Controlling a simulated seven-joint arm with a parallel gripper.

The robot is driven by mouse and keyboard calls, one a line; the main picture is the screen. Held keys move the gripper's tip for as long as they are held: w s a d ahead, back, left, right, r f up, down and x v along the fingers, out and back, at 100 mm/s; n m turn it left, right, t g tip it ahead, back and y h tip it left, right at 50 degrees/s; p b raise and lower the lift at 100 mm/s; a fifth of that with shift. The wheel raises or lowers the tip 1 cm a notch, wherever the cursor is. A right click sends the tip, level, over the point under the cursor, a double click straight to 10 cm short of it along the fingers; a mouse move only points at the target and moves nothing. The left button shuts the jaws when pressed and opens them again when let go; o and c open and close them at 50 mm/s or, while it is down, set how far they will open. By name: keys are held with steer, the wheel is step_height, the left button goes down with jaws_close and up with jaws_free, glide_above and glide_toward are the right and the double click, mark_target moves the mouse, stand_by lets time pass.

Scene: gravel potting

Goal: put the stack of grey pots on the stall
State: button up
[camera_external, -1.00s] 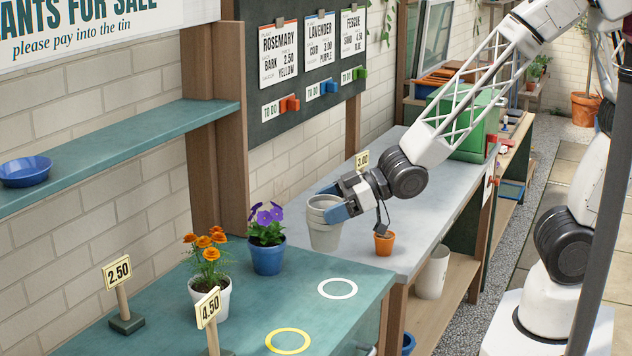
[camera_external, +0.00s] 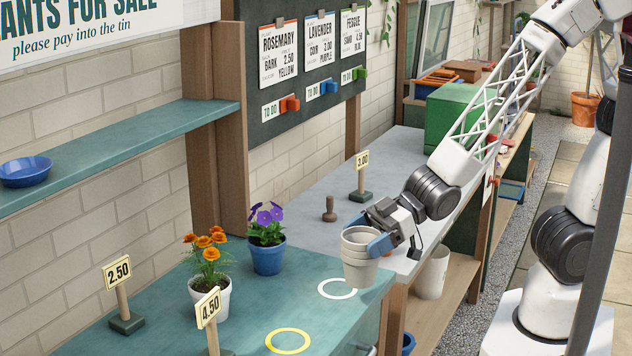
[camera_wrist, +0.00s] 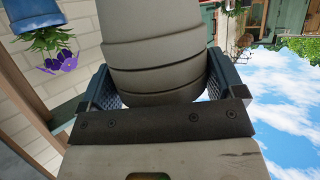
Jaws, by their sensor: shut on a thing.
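The stack of grey pots (camera_external: 360,262) is upright at the right end of the green stall top (camera_external: 250,313), at the back right part of the white ring (camera_external: 325,291). My gripper (camera_external: 372,243) is shut on the stack from its right side, with blue fingers around it. In the wrist view the stack (camera_wrist: 155,55) fills the space between the two fingers (camera_wrist: 160,92). I cannot tell whether the stack's base touches the stall top or hangs just above it.
A purple-flowered blue pot (camera_external: 267,258) and an orange-flowered white pot (camera_external: 212,298) stand to the left. A yellow ring (camera_external: 288,341) lies in front. Price signs (camera_external: 119,290) stand on the stall. The grey bench (camera_external: 315,205) behind holds a brown stamp-like tool (camera_external: 329,210).

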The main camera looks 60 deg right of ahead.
steer(key=shift+w+a, duration=0.1)
steer(key=shift+w, duration=0.05)
steer(key=w+a+f, duration=0.1)
steer(key=w+a, duration=0.9)
steer(key=w, duration=0.2)
steer(key=shift+f, duration=0.2)
stand_by(0.4)
steer(key=shift+w, duration=0.1)
steer(key=shift+f, duration=1.75)
steer(key=shift+f, duration=0.1)
steer(key=o, duration=1)
steer(key=shift+f, duration=0.1)
steer(key=shift+d+r, duration=0.1)
steer(key=shift+r, duration=0.1)
